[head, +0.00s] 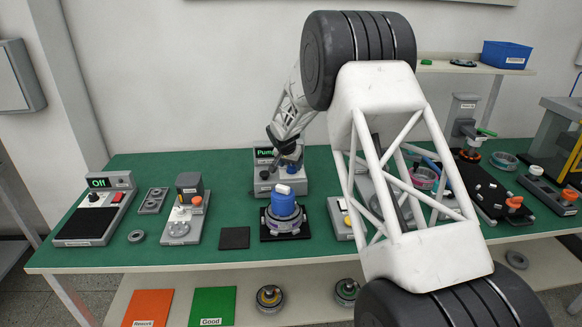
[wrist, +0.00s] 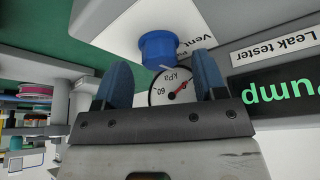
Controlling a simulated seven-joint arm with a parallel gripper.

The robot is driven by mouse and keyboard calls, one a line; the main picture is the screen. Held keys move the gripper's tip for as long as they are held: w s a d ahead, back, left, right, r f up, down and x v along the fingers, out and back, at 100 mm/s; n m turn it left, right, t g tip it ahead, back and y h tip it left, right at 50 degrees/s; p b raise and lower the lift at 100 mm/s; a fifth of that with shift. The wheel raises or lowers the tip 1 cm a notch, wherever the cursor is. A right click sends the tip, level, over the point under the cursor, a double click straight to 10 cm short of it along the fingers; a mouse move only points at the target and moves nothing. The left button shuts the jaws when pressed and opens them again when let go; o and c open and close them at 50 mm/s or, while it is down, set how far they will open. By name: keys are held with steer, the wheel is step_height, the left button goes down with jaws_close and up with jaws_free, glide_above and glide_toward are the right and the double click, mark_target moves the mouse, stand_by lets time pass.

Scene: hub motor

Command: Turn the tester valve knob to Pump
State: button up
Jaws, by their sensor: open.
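The leak tester (head: 292,183) stands at the back middle of the green table. Its display (head: 265,153) reads "Pump" in green; the same display (wrist: 283,92) shows upside down in the wrist view. The blue valve knob (wrist: 158,46) is on the tester's face, with a white mark at its lower edge and a "Vent" label beside it. My gripper (wrist: 162,78) is open, its two blue fingers apart on either side of and just short of the knob, with nothing between them gripped. In the head view my gripper (head: 285,155) partly hides the tester's front.
A round gauge (wrist: 173,87) marked kPa sits by the knob. A blue-topped motor (head: 284,206) on a black base stands in front of the tester. A dark square pad (head: 234,238) lies to its left. My arm hides much of the right-middle table.

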steer(key=shift+v, duration=3)
steer(key=shift+d, duration=0.1)
steer(key=shift+s+d+r+n+t+y, duration=0.1)
steer(key=shift+d+n+y, duration=0.25)
steer(key=shift+n, duration=0.65)
steer(key=shift+w+d+n+t+y, duration=0.15)
steer(key=shift+n+y, duration=0.3)
steer(key=shift+n, duration=0.55)
steer(key=shift+s+d+r+n+t+y, duration=0.15)
steer(key=shift+d+n+y, duration=0.2)
steer(key=shift+n, duration=0.65)
steer(key=shift+f, duration=0.1)
steer(key=shift+x, duration=3.9)
